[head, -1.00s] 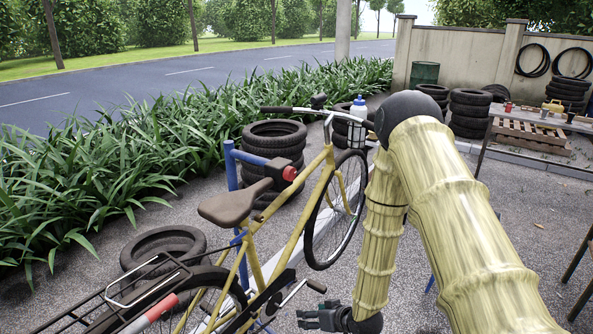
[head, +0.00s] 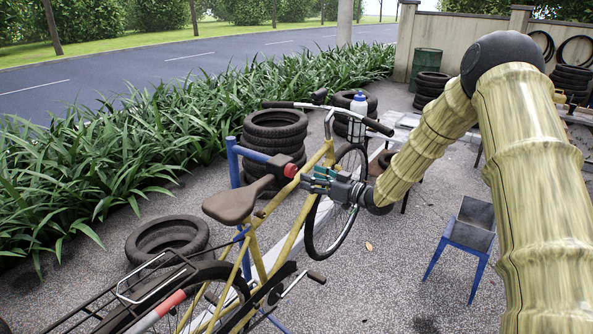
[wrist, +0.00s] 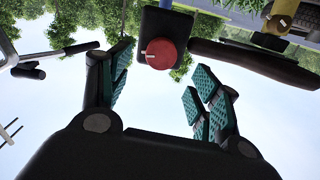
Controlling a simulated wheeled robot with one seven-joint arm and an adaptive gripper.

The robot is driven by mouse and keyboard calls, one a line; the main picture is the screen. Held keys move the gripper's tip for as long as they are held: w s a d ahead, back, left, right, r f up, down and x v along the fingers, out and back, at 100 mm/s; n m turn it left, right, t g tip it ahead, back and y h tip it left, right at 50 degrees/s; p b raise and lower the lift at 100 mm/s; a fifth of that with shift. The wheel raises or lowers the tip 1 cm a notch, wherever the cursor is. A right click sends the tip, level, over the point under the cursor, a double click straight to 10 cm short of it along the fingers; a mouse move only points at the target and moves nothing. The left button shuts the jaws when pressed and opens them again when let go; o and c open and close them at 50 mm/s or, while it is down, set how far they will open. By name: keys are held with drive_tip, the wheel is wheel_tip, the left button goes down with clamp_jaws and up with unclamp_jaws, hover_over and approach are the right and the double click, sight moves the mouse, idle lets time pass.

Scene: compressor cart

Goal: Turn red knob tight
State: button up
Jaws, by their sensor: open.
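The red knob (head: 290,171) sits on the dark clamp head (head: 265,167) of a blue stand, beside the yellow bicycle's seat. My gripper (head: 313,181) is just to the right of the knob, with its fingers pointing toward it. In the wrist view the round knob (wrist: 163,53) shows face-on with a pale mark, between and beyond the fingertips. My gripper (wrist: 160,85) is open there, with its green-padded fingers apart and nothing between them. The knob appears not to be touched.
The yellow bicycle (head: 262,238) with its brown saddle (head: 237,201) stands close to my gripper. A white bottle (head: 358,104) is at the handlebar. Stacked tires (head: 275,135) stand behind the stand. A blue-legged chair (head: 467,238) is at right, with open pavement around it.

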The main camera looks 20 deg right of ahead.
sight(294, 171)
drive_tip(key=p+x, duration=0.1)
drive_tip(key=x, duration=0.5)
drive_tip(key=shift+w+a+p, duration=0.2)
drive_tip(key=shift+w+p, duration=0.05)
drive_tip(key=shift+p, duration=0.1)
drive_tip(key=c, duration=1)
drive_tip(key=shift+c, duration=0.2)
drive_tip(key=shift+b, duration=0.3)
